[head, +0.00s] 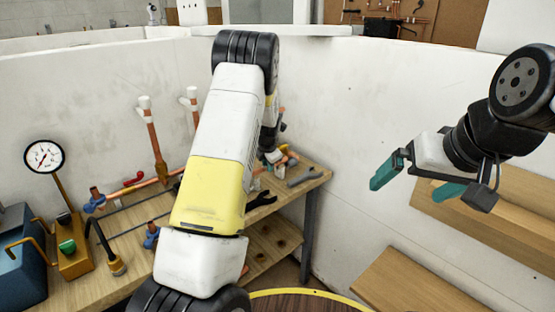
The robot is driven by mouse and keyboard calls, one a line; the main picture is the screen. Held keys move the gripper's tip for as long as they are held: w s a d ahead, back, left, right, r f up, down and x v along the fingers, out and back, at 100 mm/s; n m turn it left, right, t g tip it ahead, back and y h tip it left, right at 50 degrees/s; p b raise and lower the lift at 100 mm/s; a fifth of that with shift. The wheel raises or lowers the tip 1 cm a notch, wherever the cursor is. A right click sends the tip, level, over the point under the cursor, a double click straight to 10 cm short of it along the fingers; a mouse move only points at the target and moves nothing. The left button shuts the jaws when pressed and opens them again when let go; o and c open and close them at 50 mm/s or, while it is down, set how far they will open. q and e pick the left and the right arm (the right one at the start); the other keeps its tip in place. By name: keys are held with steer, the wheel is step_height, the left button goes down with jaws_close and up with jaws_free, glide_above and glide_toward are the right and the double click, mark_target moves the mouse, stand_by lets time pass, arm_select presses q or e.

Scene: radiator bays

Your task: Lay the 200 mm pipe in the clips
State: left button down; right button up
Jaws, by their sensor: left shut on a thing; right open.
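My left arm (215,170) fills the middle of the view. Its forearm and gripper (271,157) come down behind it at the bench's right part, so the fingers and what they hold are mostly hidden. Copper-coloured pieces (289,152) show close beside that gripper; I cannot tell if one is the 200 mm pipe. A copper pipe run (150,183) lies along the bench's back, partly covered by my arm. I cannot make out the clips. My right gripper (415,179) has teal fingers, is open and empty, and hangs in front of the right wall, apart from the bench.
The wooden bench (312,180) carries a pressure gauge (44,156), a blue box (20,258), blue-handled valves (96,196) and a dark wrench (261,201). Two upright copper pipes with white tops (145,103) stand by the wall. Wooden planks (415,284) lie at lower right.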

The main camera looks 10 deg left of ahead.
arm_select(q)
steer(key=shift+f, duration=0.1)
stand_by(0.3)
steer(key=shift+f, duration=1.15)
steer(key=shift+f, duration=0.1)
steer(key=c, duration=1.2)
jaws_free()
steer(key=shift+c, duration=0.2)
steer(key=v, duration=0.8)
